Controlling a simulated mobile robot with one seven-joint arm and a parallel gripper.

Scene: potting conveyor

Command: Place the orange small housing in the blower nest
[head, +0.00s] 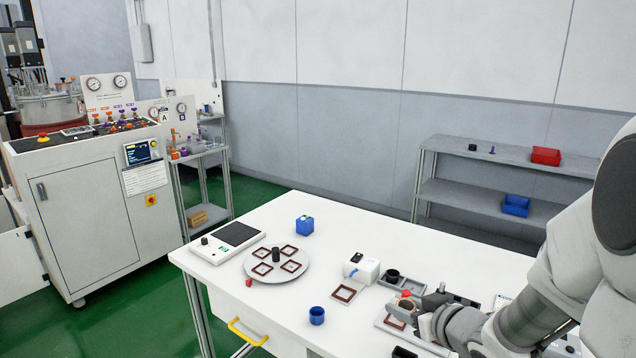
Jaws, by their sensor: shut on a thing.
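My gripper (404,305) is at the right of the white table, low over a grey tray (437,349). It is shut on a small orange-red piece (405,293), which looks like the orange small housing; my fingers hide much of it. A white box with a blue mark (366,268), which looks like the blower, stands left of my gripper. In front of it lies a flat pale plate with a brown square frame (345,291), apparently the blower nest. I see nothing standing in it.
A round plate (277,278) with several brown square frames and a black knob stands to the left.

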